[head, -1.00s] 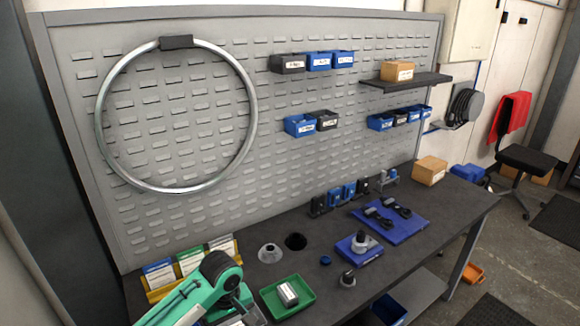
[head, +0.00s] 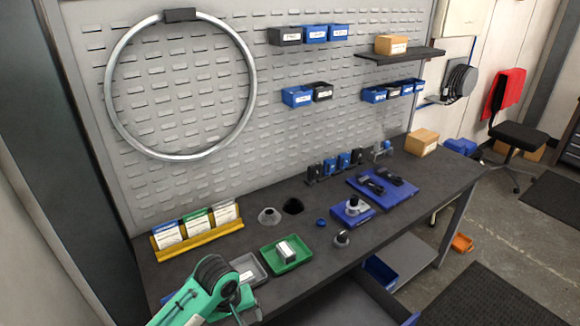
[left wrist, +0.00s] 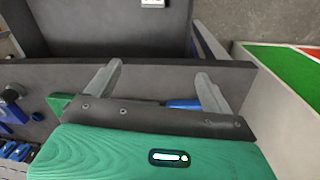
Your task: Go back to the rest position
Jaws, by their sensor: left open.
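My left arm (head: 215,284) comes in at the bottom left of the head view, low over the front left part of the workbench; its fingertips are not clearly visible there. In the left wrist view my left gripper (left wrist: 158,84) is open, with its two grey fingers wide apart and nothing between them. A dark grey edge and panel lie beyond the fingers. My right gripper is in neither view.
The workbench (head: 398,205) holds a yellow card rack (head: 200,240), a green tray (head: 301,260), a grey tray (head: 254,279) and a blue mat (head: 408,197). A pegboard (head: 300,130) stands behind. Open floor (head: 520,230) lies to the right.

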